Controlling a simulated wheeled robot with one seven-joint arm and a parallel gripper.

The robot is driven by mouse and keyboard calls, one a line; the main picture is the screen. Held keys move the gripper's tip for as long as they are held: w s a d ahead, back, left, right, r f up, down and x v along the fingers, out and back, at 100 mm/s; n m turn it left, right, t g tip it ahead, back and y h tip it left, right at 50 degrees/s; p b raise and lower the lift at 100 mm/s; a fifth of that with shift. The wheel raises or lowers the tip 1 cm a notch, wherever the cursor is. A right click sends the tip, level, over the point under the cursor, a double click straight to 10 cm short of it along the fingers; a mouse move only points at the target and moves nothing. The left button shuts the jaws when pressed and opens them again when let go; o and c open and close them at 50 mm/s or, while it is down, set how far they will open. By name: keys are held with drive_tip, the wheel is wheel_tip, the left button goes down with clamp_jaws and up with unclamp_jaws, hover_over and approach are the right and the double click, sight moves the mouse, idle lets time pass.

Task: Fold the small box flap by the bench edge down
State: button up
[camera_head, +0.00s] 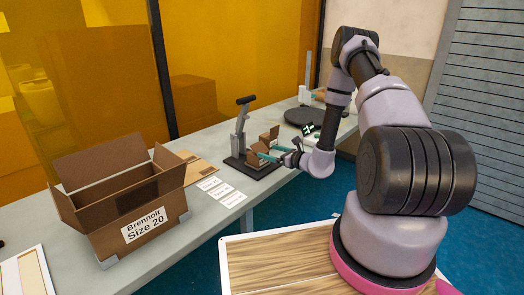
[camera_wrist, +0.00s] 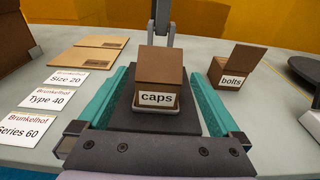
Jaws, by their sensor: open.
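A small brown box labelled "caps" (camera_wrist: 157,98) stands on the black base plate (camera_wrist: 190,124) of a bench press. A brown panel (camera_wrist: 160,63) of this box rises above the label in the wrist view; its exact tilt is hard to tell. The box also shows in the head view (camera_head: 254,158), partly behind my gripper. My gripper (camera_wrist: 158,76) is open, with one teal finger on each side of the box. I see a gap between each finger and the box. In the head view my gripper (camera_head: 272,154) reaches over the base plate from the right.
A second small box labelled "bolts" (camera_wrist: 228,77) stands to the right with its flap up. The press lever (camera_head: 242,125) rises behind the base. Label cards (camera_head: 220,191), flat cardboard (camera_head: 196,166) and a large open box (camera_head: 122,205) lie left. A dark round disc (camera_head: 303,116) is farther right.

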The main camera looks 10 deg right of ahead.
sight(261, 149)
drive_tip(key=shift+v, duration=0.85)
drive_tip(key=shift+s+d+f+t, duration=0.3)
drive_tip(key=shift+s+d+f, duration=0.4)
drive_tip(key=shift+s, duration=0.15)
drive_tip(key=shift+s+d+r+y, duration=0.15)
drive_tip(key=shift+s+y, duration=0.15)
drive_tip(key=shift+w+a+r+t, duration=0.15)
drive_tip(key=shift+w+a+t, duration=0.15)
drive_tip(key=x, duration=0.9)
drive_tip(key=shift+w+a, duration=0.2)
drive_tip(key=shift+w, duration=0.1)
